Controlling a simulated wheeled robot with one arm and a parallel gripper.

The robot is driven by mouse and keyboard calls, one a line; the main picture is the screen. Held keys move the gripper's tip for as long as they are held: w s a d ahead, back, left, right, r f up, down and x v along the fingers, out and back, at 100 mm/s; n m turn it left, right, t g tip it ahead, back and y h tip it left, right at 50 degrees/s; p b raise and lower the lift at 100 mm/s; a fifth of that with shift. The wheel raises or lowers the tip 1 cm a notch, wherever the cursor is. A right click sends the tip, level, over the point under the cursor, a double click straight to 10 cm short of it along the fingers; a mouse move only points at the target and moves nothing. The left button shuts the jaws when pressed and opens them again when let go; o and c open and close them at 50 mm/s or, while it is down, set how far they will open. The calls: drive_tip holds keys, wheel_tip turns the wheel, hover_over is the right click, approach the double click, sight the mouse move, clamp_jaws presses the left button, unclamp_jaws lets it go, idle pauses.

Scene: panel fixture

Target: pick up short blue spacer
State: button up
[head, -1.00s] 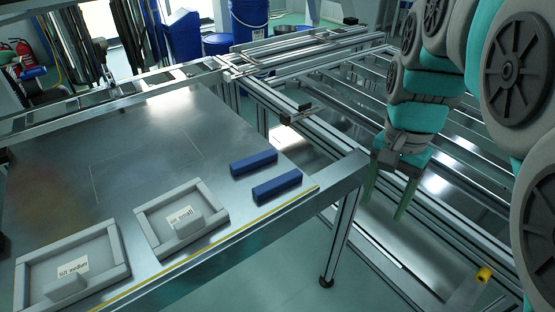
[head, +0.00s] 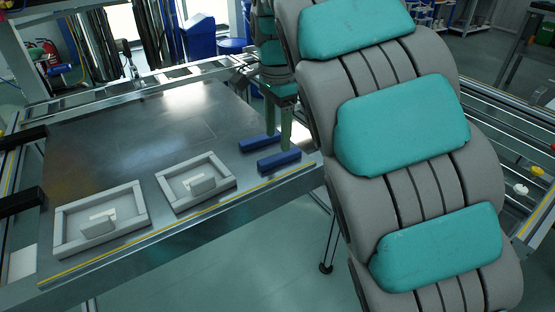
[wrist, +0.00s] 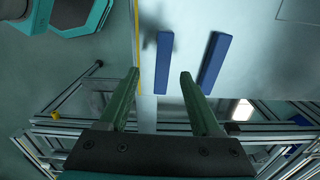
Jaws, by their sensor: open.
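Two blue spacers lie side by side on the metal table, and I cannot tell which is shorter. The front spacer (head: 279,161) is nearer the yellow line; it shows in the wrist view (wrist: 163,65). The rear spacer (head: 258,144) also shows on the right in the wrist view (wrist: 214,62). My gripper (head: 278,127) is open and empty, its green fingers pointing down near the right ends of the spacers. In the wrist view my gripper (wrist: 160,75) has the front spacer in line with the gap between its fingertips, apparently still below them.
Two light grey trays with raised rims, one on the left (head: 60,233) and one in the middle (head: 165,184), stand on the table (head: 130,130) left of the spacers. A yellow line (head: 215,209) runs along the front edge. The table behind the trays is clear.

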sight(278, 156)
drive_tip(key=shift+w+f+p, duration=0.15)
drive_tip(key=shift+f, duration=1.35)
drive_tip(key=shift+w+f+p, duration=0.15)
drive_tip(key=shift+f, duration=1.35)
clamp_jaws()
